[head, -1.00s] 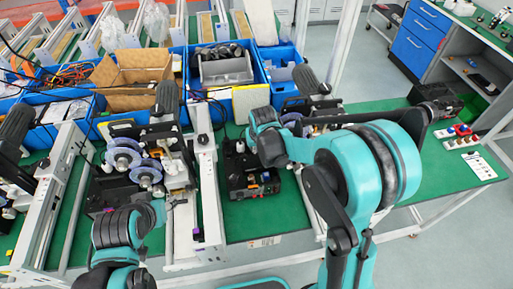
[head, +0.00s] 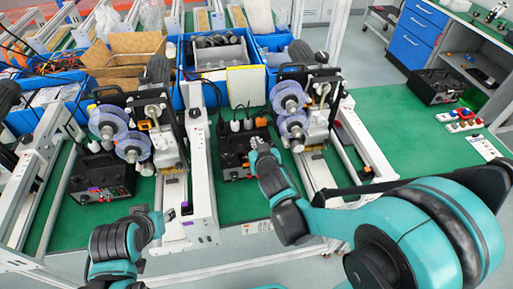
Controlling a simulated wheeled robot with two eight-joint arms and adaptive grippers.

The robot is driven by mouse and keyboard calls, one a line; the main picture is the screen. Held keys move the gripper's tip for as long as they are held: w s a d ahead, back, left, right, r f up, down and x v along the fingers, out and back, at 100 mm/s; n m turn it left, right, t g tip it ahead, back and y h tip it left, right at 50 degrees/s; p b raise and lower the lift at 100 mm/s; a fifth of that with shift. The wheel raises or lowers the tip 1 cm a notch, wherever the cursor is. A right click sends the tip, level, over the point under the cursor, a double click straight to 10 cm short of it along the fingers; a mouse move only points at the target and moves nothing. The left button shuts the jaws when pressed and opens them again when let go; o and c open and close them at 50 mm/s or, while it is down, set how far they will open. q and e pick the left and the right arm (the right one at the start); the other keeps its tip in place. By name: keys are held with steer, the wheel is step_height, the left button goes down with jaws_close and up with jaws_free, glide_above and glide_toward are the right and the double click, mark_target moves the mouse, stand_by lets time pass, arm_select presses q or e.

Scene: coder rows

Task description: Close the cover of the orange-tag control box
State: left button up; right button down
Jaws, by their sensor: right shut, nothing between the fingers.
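A black control box (head: 232,161) stands on the green bench in the middle of the head view, between two reel machines. Small orange marks show at its front, partly behind my gripper. How its cover stands is hard to tell. My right gripper (head: 254,144) is shut and empty, at the right side of this box; contact cannot be told. My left gripper (head: 160,218) is low at the left, in front of the bench, away from the boxes; its fingers are not clear. Another black control box (head: 103,178) with a purple mark stands at the left.
Reel machines (head: 132,148) and (head: 292,128) flank the middle box, with white rails beside them. Blue bins (head: 190,95) line the back. A black box (head: 436,88) and coloured switches (head: 463,118) stand at the right. The green bench (head: 405,135) is clear there.

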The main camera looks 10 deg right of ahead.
arm_select(q)
steer(key=shift+f+b, duration=1.05)
steer(key=shift+f, duration=0.2)
arm_select(e)
steer(key=shift+s+f, duration=1.1)
steer(key=shift+f, duration=0.15)
arm_select(q)
steer(key=shift+f, duration=0.1)
arm_select(e)
steer(key=shift+f, duration=0.1)
